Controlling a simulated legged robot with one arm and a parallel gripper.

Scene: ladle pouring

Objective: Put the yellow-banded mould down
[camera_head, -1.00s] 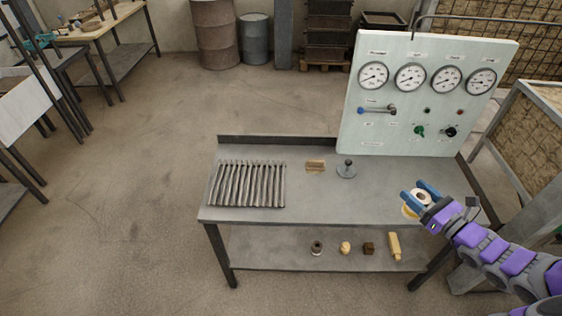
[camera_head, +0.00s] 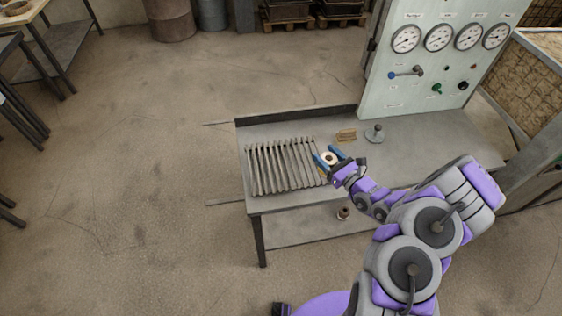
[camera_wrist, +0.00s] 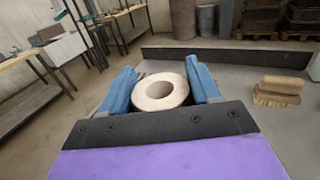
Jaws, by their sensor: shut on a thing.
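My gripper (camera_head: 328,160) is shut on a pale, round mould (camera_head: 331,161) with a dark hole in its top, above the workbench at the right end of a row of metal bars. In the wrist view the pale mould (camera_wrist: 173,100) sits upright between the two blue fingers of my gripper (camera_wrist: 161,90). A bit of yellow shows below the fingers in the head view, but I cannot tell if it is the mould's band. The gap between mould and bench top is not clear.
The row of metal bars (camera_head: 275,170) lies left of my gripper. A wooden brush (camera_wrist: 278,90) is to the right, with a grey-knobbed metal piece (camera_head: 375,134) beyond it. A gauge panel (camera_head: 430,65) stands behind. Bare bench (camera_head: 430,130) lies at the right.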

